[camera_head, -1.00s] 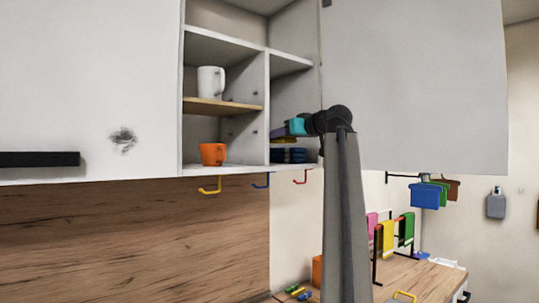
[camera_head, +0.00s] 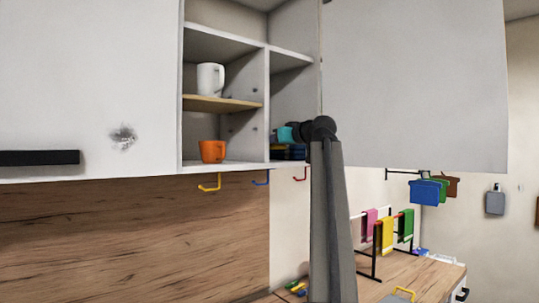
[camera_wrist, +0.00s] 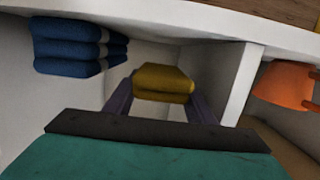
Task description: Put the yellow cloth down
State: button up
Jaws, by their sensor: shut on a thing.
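My gripper (camera_wrist: 162,98) is shut on a folded yellow cloth (camera_wrist: 163,80), which sits between its fingers in the wrist view. The gripper is inside the lower right compartment of the open wall cabinet (camera_head: 230,168). A stack of folded dark blue cloths (camera_wrist: 68,45) lies in the same compartment, beside the yellow cloth and apart from it. The held cloth is hidden in the head view. I cannot tell whether it touches the compartment floor.
A divider (camera_wrist: 240,85) separates this compartment from the one with an orange mug (camera_head: 212,151). A white mug (camera_head: 210,79) stands on the shelf above. The open door (camera_head: 415,85) is right of my arm. A rack holds pink, yellow and green cloths (camera_head: 387,237).

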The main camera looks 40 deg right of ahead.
jog(key=shift+f+p, duration=0.6)
jog(key=shift+f, duration=0.85)
jog(key=shift+w+f+p, duration=0.2)
jog(key=shift+f+p, duration=0.2)
jog(key=shift+f, duration=0.05)
jog(key=shift+f, duration=0.2)
jog(key=o, duration=0.7)
jog(key=shift+o, duration=0.2)
jog(key=shift+r, duration=0.15)
jog(key=s+a+r+b, duration=0.1)
jog(key=s+b, duration=0.2)
jog(key=s, duration=0.9)
jog(key=shift+a+r, duration=0.15)
jog(key=shift+r, duration=0.25)
jog(key=shift+w, duration=0.1)
